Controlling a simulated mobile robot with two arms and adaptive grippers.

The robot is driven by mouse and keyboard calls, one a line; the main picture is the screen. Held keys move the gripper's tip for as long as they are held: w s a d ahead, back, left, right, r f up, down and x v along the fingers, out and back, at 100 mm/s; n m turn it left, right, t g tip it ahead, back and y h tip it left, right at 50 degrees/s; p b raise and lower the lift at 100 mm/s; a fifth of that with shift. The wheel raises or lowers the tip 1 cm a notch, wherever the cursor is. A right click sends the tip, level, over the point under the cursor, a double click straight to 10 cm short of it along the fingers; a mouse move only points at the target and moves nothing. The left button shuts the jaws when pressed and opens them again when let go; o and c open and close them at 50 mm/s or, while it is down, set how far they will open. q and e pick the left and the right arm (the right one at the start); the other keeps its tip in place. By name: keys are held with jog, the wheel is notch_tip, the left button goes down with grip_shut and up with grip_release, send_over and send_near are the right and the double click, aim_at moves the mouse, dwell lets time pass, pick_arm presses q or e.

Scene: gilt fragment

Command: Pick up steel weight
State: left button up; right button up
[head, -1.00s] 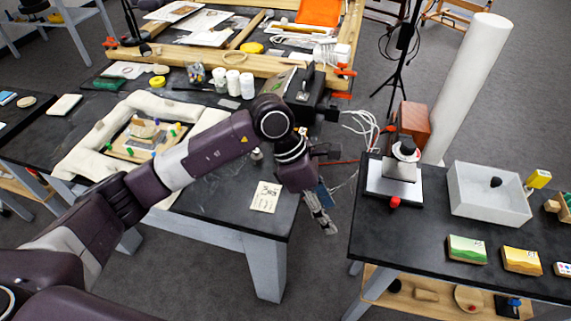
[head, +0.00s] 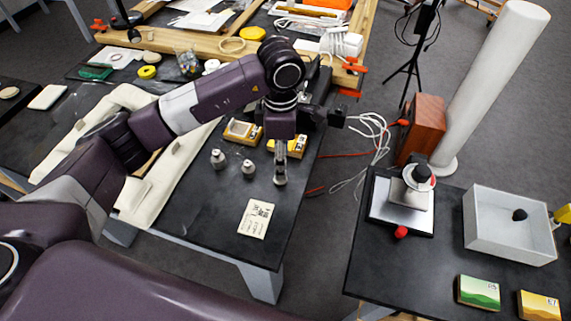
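Two small steel weights with knobs stand on the black table: one steel weight (head: 218,158) on the left, and another steel weight (head: 248,168) beside it. My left gripper (head: 280,170) points down to their right. A grey round piece (head: 280,181), which looks like the base of a third weight, shows right at its fingertips. The fingers hide its top, and I cannot tell whether they grip it or whether it rests on the table. The finger gap is too small to judge. My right gripper is not in view.
A paper note (head: 256,218) lies in front of the weights. Two yellow-framed boxes, one of them a yellow box (head: 243,131), stand behind them. Loose cables (head: 365,145) hang off the table's right side. A scale (head: 402,205) and white tray (head: 508,228) are on the right table.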

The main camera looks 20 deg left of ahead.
pick_arm(q)
jog(key=f+p, duration=0.1)
jog(key=f, duration=0.1)
jog(key=f+p, duration=0.1)
jog(key=f, duration=0.1)
jog(key=shift+s+a+f+p, duration=0.1)
jog(key=shift+s+a+p, duration=0.1)
jog(key=shift+p, duration=0.15)
jog(key=f, duration=0.2)
jog(key=shift+w+f+p, duration=0.3)
jog(key=shift+f, duration=0.3)
jog(key=c, duration=1.1)
jog(key=shift+c, duration=0.6)
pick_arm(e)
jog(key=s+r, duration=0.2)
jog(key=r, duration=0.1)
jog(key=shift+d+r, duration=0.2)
pick_arm(q)
jog(key=shift+r, duration=0.1)
